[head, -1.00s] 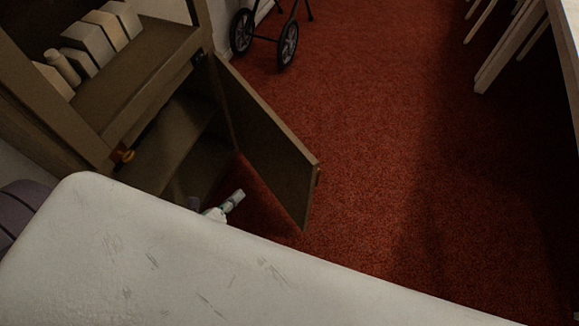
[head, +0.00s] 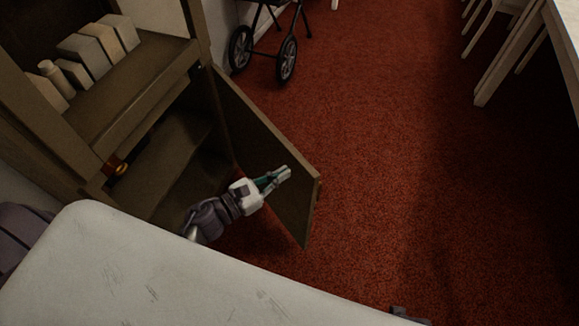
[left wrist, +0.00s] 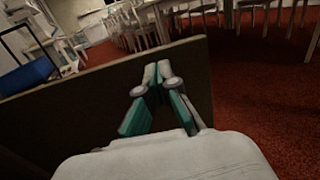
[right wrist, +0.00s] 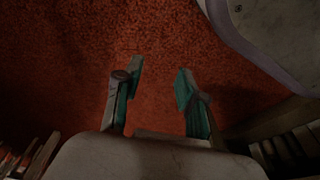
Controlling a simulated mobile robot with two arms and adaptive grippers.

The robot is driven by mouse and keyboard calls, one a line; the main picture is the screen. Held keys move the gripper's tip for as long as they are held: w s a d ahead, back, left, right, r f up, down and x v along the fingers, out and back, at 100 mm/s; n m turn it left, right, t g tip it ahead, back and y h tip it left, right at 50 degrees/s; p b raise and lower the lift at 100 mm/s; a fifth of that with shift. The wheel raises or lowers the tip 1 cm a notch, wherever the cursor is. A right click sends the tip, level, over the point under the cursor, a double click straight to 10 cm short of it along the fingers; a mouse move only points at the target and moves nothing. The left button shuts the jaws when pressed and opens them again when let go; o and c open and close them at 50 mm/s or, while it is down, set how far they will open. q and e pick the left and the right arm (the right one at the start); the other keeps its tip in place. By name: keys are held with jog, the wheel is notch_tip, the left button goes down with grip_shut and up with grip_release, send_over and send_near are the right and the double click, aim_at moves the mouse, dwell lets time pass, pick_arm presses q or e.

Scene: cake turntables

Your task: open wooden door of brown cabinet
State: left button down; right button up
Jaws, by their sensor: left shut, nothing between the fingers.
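The brown cabinet (head: 150,108) stands at the left in the head view. Its lower wooden door (head: 250,130) is swung well out over the red carpet, and the dark inside (head: 165,165) is visible. A small knob sits at the door's far edge. My left gripper (head: 284,173) is shut and empty, in front of the door's inner face near its free edge; I cannot tell whether it touches. My right gripper (right wrist: 159,70) is open and empty above the carpet.
White boxes (head: 85,55) stand on the cabinet's upper shelf. A wheeled cart (head: 262,45) is behind the door. Pale chairs and a table (head: 510,50) are at the far right. The red carpet (head: 400,170) between is clear.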

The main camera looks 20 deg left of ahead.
pick_arm(q)
jog(key=shift+x, duration=1.45)
pick_arm(e)
jog(key=shift+s+f, duration=0.15)
jog(key=shift+f, duration=0.3)
